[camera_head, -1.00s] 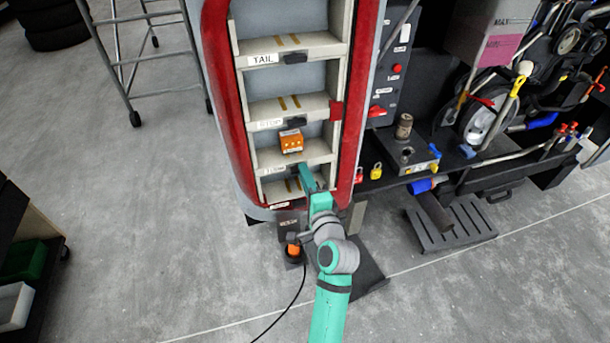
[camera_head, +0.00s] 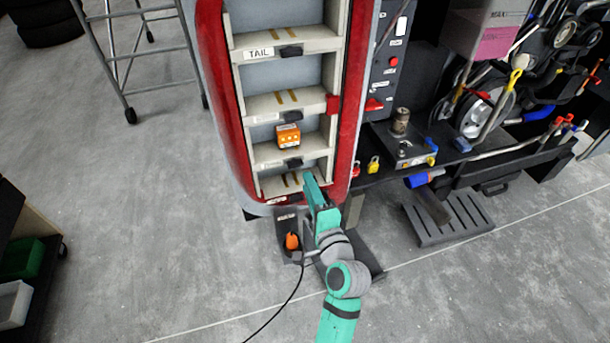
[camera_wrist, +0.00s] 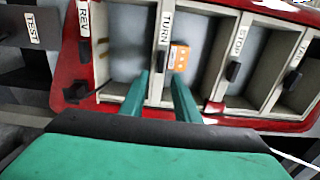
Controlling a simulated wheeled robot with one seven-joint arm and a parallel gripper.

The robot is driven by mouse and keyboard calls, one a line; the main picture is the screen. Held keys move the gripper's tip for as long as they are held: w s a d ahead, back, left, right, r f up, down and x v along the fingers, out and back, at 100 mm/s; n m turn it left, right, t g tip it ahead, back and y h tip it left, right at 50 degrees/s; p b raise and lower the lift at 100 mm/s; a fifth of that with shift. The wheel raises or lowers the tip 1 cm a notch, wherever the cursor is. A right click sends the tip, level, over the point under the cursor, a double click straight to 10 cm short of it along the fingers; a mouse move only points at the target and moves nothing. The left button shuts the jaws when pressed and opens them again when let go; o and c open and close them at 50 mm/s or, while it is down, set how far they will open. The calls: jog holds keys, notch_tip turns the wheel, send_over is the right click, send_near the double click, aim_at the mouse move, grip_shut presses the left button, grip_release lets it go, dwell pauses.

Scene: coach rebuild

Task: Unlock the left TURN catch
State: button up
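The tall red-rimmed lamp housing (camera_head: 347,130) is split into compartments by pale shelves. A black catch, the TURN catch (camera_head: 292,162), sits on the edge of the shelf below an orange box. In the wrist view my gripper (camera_wrist: 160,75) has two green fingers apart, either side of the TURN shelf, with nothing clearly held.
The orange box (camera_head: 288,136) stands in the compartment above the TURN shelf. The STOP catch (camera_wrist: 233,72), TAIL catch (camera_wrist: 292,82) and REV label (camera_wrist: 84,18) are nearby. A dark bench (camera_head: 385,178) with a yellow padlock (camera_head: 373,164) is at right.

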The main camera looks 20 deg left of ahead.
jog(key=shift+v, duration=2)
jog(key=shift+d, duration=0.1)
jog(key=s+d+f+n+h, duration=0.1)
jog(key=s+d+f+h, duration=0.3)
jog(key=s+f, duration=0.3)
jog(key=s+d+f+n+h, duration=0.1)
jog(key=s+d+f+h, duration=0.3)
jog(key=s+f, duration=0.35)
jog(key=s+d+r+n+h, duration=0.1)
jog(key=s+n, duration=0.3)
jog(key=s, duration=0.6)
jog(key=s+d+r+n+h, duration=0.1)
jog(key=s+n, duration=0.4)
jog(key=s, duration=0.6)
jog(key=shift+s+d, duration=0.3)
jog(key=shift+d, duration=0.5)
